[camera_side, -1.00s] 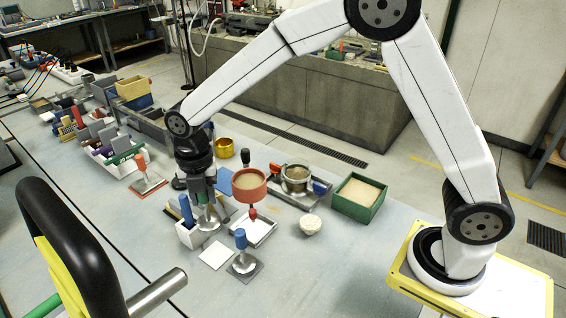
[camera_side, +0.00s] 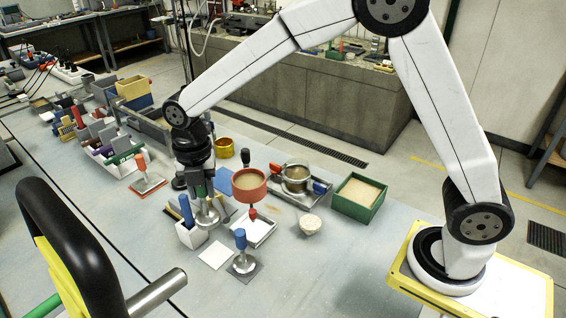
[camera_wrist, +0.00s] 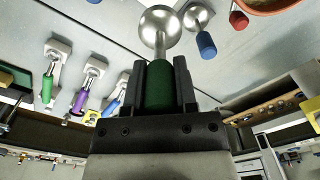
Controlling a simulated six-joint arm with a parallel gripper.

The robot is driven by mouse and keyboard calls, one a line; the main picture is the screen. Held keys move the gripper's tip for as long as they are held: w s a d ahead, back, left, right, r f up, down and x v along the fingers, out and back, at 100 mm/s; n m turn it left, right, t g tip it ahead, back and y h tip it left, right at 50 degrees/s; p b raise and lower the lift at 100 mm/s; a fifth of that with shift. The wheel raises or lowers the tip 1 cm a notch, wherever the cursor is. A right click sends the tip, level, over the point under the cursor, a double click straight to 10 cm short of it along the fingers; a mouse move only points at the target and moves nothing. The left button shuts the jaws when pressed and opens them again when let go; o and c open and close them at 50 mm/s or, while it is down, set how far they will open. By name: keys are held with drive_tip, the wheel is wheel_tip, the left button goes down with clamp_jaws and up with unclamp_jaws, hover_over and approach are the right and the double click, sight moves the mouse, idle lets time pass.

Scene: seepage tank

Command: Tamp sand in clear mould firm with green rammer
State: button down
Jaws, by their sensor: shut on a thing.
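My gripper (camera_wrist: 172,75) is shut on the green handle of the green rammer (camera_wrist: 158,88). The rammer's round metal foot (camera_wrist: 160,24) points away from the jaws. In the side view my gripper (camera_side: 200,188) holds the rammer with its foot (camera_side: 207,217) low, beside a white holder (camera_side: 191,235); I cannot tell the exact gap to the table. The clear mould (camera_side: 296,172) looks like a glassy ring with sand in it. It stands in a grey tray (camera_side: 322,190) to the right of my gripper, apart from the rammer.
An orange-red bowl of sand (camera_side: 250,196) stands between my gripper and the mould. A blue-handled rammer (camera_side: 240,240) stands in front, also in the wrist view (camera_wrist: 206,44). A green box of sand (camera_side: 360,205) and a small pale bowl (camera_side: 310,225) are to the right.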

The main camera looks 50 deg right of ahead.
drive_tip(key=r, duration=1.2)
drive_tip(key=shift+w+d+r, duration=0.1)
drive_tip(key=shift+d+r, duration=0.1)
drive_tip(key=shift+r, duration=0.2)
drive_tip(key=s+d+m, duration=0.2)
drive_tip(key=d+m, duration=0.7)
drive_tip(key=d, duration=2.2)
wheel_tip(320, 180, down, 11)
drive_tip(key=shift+w+d+f, duration=0.15)
drive_tip(key=shift+d+f, duration=0.05)
drive_tip(key=shift+d, duration=0.15)
drive_tip(key=shift+f, duration=0.15)
drive_tip(key=shift+f, duration=1.7)
drive_tip(key=shift+f, duration=0.2)
drive_tip(key=shift+f, duration=1.75)
